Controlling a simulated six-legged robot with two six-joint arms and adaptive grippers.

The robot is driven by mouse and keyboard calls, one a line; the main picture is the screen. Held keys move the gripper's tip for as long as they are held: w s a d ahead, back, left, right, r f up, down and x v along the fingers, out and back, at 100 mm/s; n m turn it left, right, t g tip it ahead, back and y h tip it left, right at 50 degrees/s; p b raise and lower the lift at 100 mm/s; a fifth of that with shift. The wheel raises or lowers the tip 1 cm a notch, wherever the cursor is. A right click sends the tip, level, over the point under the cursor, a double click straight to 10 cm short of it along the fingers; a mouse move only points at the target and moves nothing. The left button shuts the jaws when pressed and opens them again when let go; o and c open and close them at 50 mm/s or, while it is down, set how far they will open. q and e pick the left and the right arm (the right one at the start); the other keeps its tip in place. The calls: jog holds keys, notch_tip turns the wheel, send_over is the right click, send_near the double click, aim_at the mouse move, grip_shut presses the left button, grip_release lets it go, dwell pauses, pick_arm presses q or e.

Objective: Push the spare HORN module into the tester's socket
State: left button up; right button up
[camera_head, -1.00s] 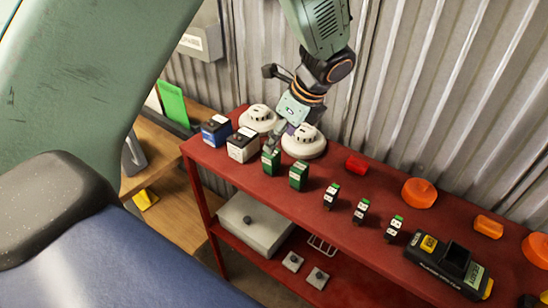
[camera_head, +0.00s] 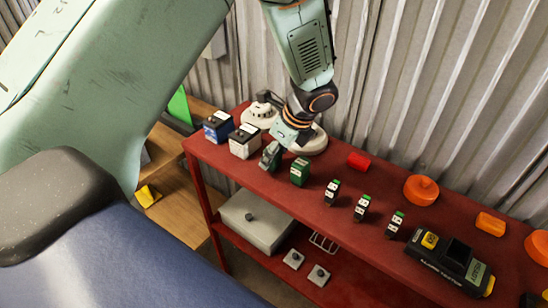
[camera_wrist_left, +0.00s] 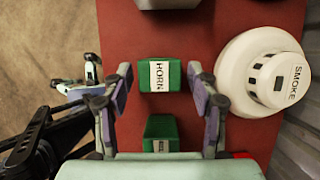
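A green module labelled HORN (camera_wrist_left: 157,75) stands on the red shelf, upright and between the spread fingers of my left gripper (camera_wrist_left: 160,92). The fingers stand apart from its sides. In the head view my left gripper (camera_head: 274,146) comes down from above and partly hides this module (camera_head: 267,164). A second green module (camera_head: 299,171) stands beside it; its label is mostly hidden in the wrist view (camera_wrist_left: 160,128). The black tester (camera_head: 440,267) with a dark rectangular socket (camera_head: 458,252) lies at the shelf's right end. My right gripper is not seen.
Blue (camera_head: 219,126) and white (camera_head: 244,141) boxes stand left of the green modules. White smoke detectors (camera_head: 312,143) stand behind. Three small green-topped modules (camera_head: 361,208), a red block (camera_head: 358,161) and orange parts (camera_head: 421,190) lie toward the tester. A corrugated wall (camera_head: 430,90) closes the back.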

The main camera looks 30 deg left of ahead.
pick_arm(q)
jog(key=shift+a, duration=0.25)
jog(key=c, duration=0.6)
jog(key=shift+d, duration=0.15)
jog(key=c, duration=0.4)
jog(key=shift+r, duration=0.45)
jog(key=shift+c, duration=0.2)
notch_tip(320, 180, up, 8)
jog(key=shift+f+p, duration=0.15)
jog(key=shift+p, duration=0.2)
jog(key=shift+r, duration=0.65)
